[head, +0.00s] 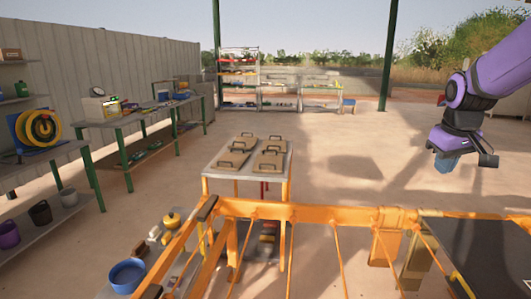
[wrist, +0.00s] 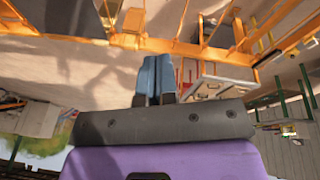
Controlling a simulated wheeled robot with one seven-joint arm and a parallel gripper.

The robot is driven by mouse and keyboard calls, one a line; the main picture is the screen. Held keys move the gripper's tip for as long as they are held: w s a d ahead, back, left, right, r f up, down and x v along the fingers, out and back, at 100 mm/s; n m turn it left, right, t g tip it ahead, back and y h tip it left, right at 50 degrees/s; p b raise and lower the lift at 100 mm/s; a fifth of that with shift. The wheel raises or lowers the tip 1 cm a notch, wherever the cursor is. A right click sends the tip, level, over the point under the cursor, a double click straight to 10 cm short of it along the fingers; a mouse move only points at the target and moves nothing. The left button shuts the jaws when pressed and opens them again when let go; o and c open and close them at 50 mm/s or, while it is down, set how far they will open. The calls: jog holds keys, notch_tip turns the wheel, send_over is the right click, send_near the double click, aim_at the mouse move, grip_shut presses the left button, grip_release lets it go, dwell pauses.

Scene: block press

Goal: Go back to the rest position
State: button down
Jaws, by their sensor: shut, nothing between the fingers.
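My gripper (head: 444,163) is at the right of the head view, at the end of my purple arm, raised in free air above the floor. In the wrist view its two blue fingers (wrist: 156,76) lie side by side, closed together with nothing between them. No block shows near the fingers in either view. The gripper is apart from the orange frame (head: 330,215) below it.
A small table (head: 212,172) with several brown handled boards (head: 271,160) stands behind the orange frame. A dark panel (head: 485,255) lies at the lower right. Benches (head: 130,118) and shelves line the left. Floor around my gripper is clear.

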jog(key=s+a+r, duration=0.1)
jog(key=s+a, duration=0.2)
jog(key=s, duration=0.5)
jog(key=s+a+r+m+t, duration=0.1)
jog(key=s+a, duration=0.3)
jog(key=s, duration=0.4)
jog(key=s+a+r+t+y, duration=0.1)
jog(key=s+a, duration=0.3)
jog(key=s, duration=0.5)
jog(key=shift+a+r+m, duration=0.15)
jog(key=shift+r+m, duration=0.15)
jog(key=shift+m, duration=0.1)
jog(key=shift+s, duration=0.2)
